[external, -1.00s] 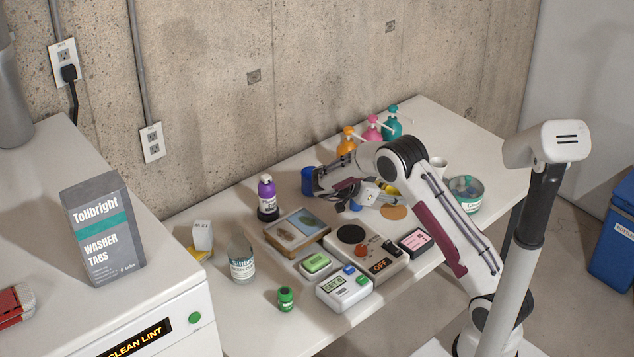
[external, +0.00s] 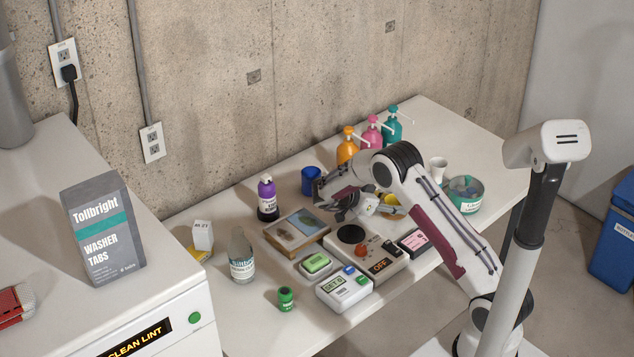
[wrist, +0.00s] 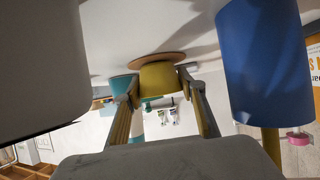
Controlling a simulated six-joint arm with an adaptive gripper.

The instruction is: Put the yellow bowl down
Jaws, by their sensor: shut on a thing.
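The yellow bowl (wrist: 158,78) sits between the two fingertips of my gripper (wrist: 158,92) in the wrist view, which looks upside down. My gripper is shut on it. In the external view the bowl (external: 391,199) shows only in part, just right of my gripper (external: 379,203), low over the table. A round tan disc (wrist: 158,58) lies on the table directly at the bowl's underside in the wrist view. I cannot tell whether bowl and disc touch. My gripper hides most of the disc in the external view.
A blue cup (external: 311,181) stands close to my wrist. Orange, pink and teal pump bottles (external: 371,135) stand behind. A white cup (external: 438,170) and a teal-labelled round container (external: 466,194) are to the right. A control box (external: 366,256) and framed picture (external: 297,229) lie in front.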

